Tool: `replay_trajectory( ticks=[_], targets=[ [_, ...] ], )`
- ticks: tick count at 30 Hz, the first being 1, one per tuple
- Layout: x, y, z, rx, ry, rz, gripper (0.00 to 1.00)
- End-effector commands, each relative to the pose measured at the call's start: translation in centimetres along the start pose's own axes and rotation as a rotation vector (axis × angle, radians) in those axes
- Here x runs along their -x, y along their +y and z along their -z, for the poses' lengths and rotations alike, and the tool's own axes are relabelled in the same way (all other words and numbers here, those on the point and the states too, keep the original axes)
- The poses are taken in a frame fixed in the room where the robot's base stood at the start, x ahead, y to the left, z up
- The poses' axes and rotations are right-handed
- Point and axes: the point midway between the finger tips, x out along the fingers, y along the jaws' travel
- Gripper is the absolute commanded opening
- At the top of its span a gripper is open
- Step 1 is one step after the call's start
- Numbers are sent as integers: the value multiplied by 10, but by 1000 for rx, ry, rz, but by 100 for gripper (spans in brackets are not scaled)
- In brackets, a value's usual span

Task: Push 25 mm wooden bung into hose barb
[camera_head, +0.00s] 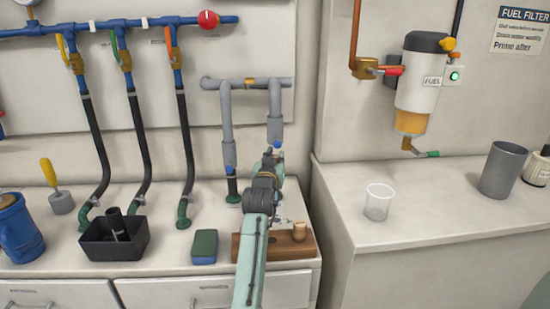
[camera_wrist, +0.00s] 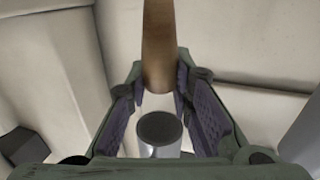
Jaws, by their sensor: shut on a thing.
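The wooden bung (camera_wrist: 158,45) is a brown tapered cylinder at the top middle of the wrist view. My gripper (camera_wrist: 158,85) is shut on it, with a finger on each side. In the head view my gripper (camera_head: 274,158) is at the lower end of the right grey pipe (camera_head: 274,105), and the bung in it is hidden by my arm. A grey cylinder with a dark round end (camera_wrist: 160,128) shows between my fingers in the wrist view; I cannot tell whether it is the hose barb. Contact between bung and barb cannot be seen.
A wooden block (camera_head: 265,247) with another bung (camera_head: 299,231) lies below my arm. A green and blue sponge (camera_head: 204,246) and a black tray (camera_head: 113,238) are to its left. A clear cup (camera_head: 378,202) stands on the right counter, which has free room.

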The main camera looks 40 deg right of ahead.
Motion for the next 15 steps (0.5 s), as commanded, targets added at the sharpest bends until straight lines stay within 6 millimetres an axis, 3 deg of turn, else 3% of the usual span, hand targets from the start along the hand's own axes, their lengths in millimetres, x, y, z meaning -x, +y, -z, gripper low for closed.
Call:
replay_trajectory(
  ticks=[15],
  targets=[
    [0,0,-10,0,0,0,5]
  ],
)
